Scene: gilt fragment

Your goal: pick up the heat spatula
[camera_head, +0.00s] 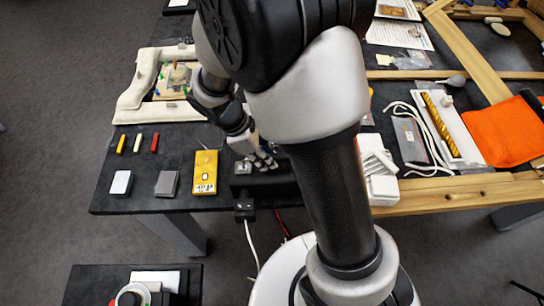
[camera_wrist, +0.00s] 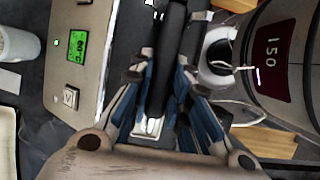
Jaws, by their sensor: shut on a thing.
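The heat spatula (camera_wrist: 171,55) shows in the wrist view as a slim black handle running lengthwise between my fingers, with a pale metallic piece near its lower end. My gripper (camera_wrist: 166,72) is shut on this handle, with a finger on each side. In the head view my gripper (camera_head: 263,161) is low over the front part of the dark table, beside a black block. The spatula cannot be made out there, and my arm covers much of the middle.
The wrist view shows a beige control box (camera_wrist: 80,50) with a green display at left and a rounded device (camera_wrist: 272,60) reading 150 at right. In the head view, a yellow meter (camera_head: 205,172) lies left of my gripper and an orange cloth (camera_head: 505,132) at right.

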